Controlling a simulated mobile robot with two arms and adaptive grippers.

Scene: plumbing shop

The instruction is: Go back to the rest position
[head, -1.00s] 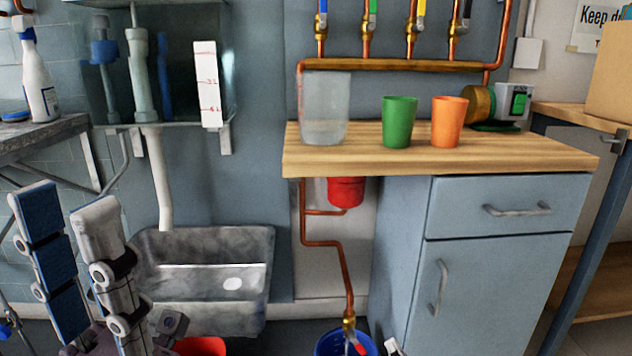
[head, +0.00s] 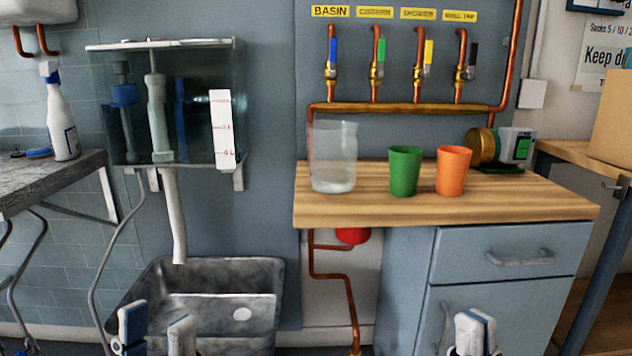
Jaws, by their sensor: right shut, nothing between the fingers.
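My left gripper (head: 157,328) shows at the bottom left of the head view, in front of the grey sink. Its two fingers stand apart with nothing visible between them. My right gripper (head: 475,328) shows at the bottom right, in front of the blue cabinet. Its fingers are together and hold nothing. The lower parts of both grippers are cut off by the picture edge.
A wooden counter (head: 430,208) carries a clear jug (head: 333,160), a green cup (head: 404,171), an orange cup (head: 453,171) and a pump (head: 502,148). The sink (head: 215,275) lies below a glass tank (head: 190,105). A spray bottle (head: 61,120) stands on the left shelf.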

